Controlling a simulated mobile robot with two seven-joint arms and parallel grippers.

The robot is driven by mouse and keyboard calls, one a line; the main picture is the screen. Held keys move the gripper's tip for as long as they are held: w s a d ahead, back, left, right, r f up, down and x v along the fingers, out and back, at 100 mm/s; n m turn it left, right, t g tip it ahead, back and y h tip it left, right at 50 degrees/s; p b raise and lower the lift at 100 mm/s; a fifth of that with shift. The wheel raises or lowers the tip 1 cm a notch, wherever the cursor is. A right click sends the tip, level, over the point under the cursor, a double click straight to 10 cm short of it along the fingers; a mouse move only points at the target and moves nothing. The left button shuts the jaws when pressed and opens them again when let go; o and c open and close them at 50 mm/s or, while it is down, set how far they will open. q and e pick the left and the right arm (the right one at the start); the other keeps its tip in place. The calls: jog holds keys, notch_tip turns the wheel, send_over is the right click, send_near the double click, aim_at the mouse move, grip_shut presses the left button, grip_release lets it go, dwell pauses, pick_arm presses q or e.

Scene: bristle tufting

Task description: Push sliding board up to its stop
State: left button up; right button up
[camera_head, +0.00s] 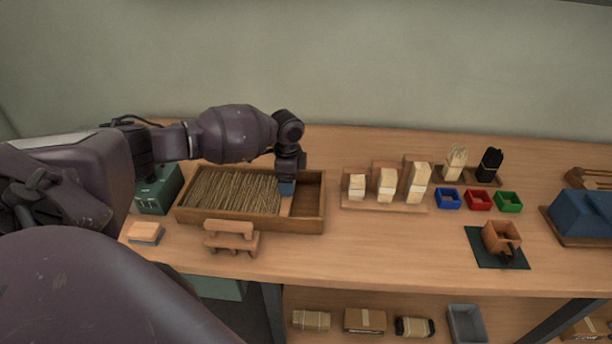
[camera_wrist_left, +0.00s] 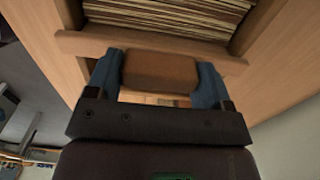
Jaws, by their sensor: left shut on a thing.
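A wooden tray (camera_head: 245,222) on the workbench holds a bed of thin tan bristle sticks (camera_head: 232,190) in its left and middle part. The sliding board (camera_head: 286,206) stands across the tray at the right end of the sticks, partly hidden by my left gripper (camera_head: 287,187). In the left wrist view, the two blue fingers of my left gripper (camera_wrist_left: 160,80) are shut on a brown block (camera_wrist_left: 160,68), which appears to be the board's handle. The sticks (camera_wrist_left: 175,14) lie beyond the board (camera_wrist_left: 85,43). My right gripper is out of view.
The tray's right end (camera_head: 309,194) is empty. A green box (camera_head: 158,190) stands left of the tray, and a small wooden stand (camera_head: 232,238) in front. A stepped rack of pale blocks (camera_head: 387,184) stands to the right. Blue, red and green bins (camera_head: 478,200) lie farther right.

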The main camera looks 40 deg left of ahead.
pick_arm(q)
jog(key=s+a, duration=0.1)
jog(key=a, duration=0.1)
jog(key=s+a+p, duration=0.1)
jog(key=a, duration=0.1)
jog(key=s+a+p, duration=0.1)
jog(key=a, duration=0.1)
jog(key=shift+s+r, duration=0.2)
jog(key=shift+s, duration=0.1)
jog(key=shift+s+a+f, duration=0.1)
jog(key=shift+a, duration=0.05)
jog(key=o, duration=0.9)
jog(key=shift+a, duration=0.1)
jog(key=o, duration=0.4)
jog(key=shift+s, duration=0.15)
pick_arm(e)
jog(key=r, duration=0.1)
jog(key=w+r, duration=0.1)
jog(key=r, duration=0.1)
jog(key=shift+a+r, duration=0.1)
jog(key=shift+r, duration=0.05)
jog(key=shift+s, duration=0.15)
